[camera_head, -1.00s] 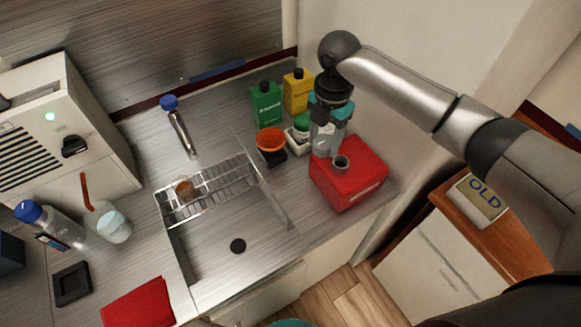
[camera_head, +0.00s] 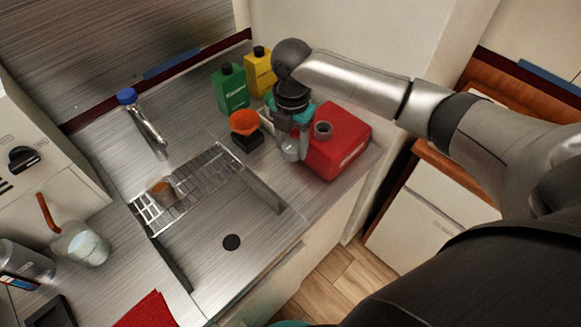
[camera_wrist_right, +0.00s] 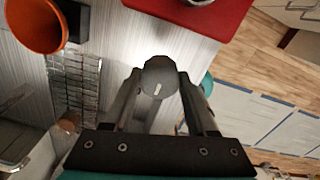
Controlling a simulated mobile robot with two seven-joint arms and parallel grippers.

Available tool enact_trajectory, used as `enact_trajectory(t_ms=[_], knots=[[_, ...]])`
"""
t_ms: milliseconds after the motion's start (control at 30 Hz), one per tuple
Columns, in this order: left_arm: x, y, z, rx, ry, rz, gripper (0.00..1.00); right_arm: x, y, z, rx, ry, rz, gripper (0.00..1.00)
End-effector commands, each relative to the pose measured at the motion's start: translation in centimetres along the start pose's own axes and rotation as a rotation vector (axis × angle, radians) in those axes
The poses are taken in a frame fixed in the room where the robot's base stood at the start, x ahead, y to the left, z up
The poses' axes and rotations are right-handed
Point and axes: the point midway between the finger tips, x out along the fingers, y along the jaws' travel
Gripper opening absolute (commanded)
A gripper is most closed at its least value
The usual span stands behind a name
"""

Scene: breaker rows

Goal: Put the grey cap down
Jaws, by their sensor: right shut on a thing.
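My right gripper (camera_head: 292,152) is just left of the red canister (camera_head: 338,143), over the counter strip between it and the sink. In the right wrist view, the gripper (camera_wrist_right: 161,82) is shut on the round grey cap (camera_wrist_right: 161,76), which sits between the fingertips with the pale counter behind it. Whether the cap touches the counter I cannot tell. In the head view the fingers mostly hide the cap. The canister's grey neck (camera_head: 323,130) stands uncovered on its top. My left gripper is not in view.
An orange funnel (camera_head: 244,122) on a dark stand is left of the gripper. Green (camera_head: 230,88) and yellow (camera_head: 260,71) bottles stand behind. The sink (camera_head: 225,225) with a wire rack (camera_head: 205,178) lies front left. The counter's front edge is close to the canister.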

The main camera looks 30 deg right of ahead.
Motion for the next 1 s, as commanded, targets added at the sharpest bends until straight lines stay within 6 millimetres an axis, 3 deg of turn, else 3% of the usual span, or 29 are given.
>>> enact_trajectory(t_ms=[33,133,367,600,1000], knots=[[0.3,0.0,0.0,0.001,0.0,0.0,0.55,1.6,-0.1,-0.1,0.001,0.001,-0.003,0.08],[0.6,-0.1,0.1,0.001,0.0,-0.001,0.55,3.7,0.0,-0.1,0.0,0.001,-0.002,0.08],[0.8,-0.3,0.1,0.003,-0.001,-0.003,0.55,5.9,0.0,0.0,-0.001,0.0,0.001,0.08],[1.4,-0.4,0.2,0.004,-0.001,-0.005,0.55,9.4,0.0,-0.1,-0.001,0.001,-0.001,0.08],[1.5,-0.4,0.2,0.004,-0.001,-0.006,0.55,10.1,0.0,0.0,-0.001,-0.001,0.001,0.08]])
